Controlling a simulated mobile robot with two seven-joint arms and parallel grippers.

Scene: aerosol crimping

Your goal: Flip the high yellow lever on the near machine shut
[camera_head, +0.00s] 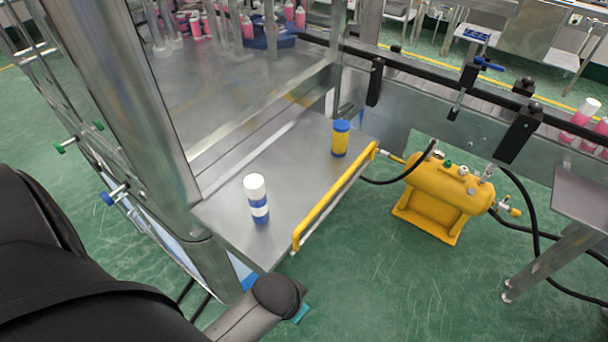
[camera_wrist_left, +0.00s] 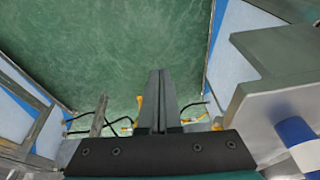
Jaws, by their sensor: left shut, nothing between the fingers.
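No high yellow lever can be made out for certain. A long yellow bar (camera_head: 330,203) runs along the outer edge of the near machine's metal shelf (camera_head: 290,165); I cannot tell whether it is part of a lever. My left arm comes in from the left in the head view, and its gripper is mostly hidden there. In the left wrist view my left gripper (camera_wrist_left: 160,75) is shut and empty, its fingers over the green floor. Small yellow parts (camera_wrist_left: 139,103) show beyond the fingers. My right gripper is in neither view.
A white-and-blue can (camera_head: 257,198) and a yellow can with a blue cap (camera_head: 340,138) stand on the shelf. A yellow tank (camera_head: 445,187) with black hoses sits on the floor to the right. A metal post (camera_head: 120,95) rises at the left.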

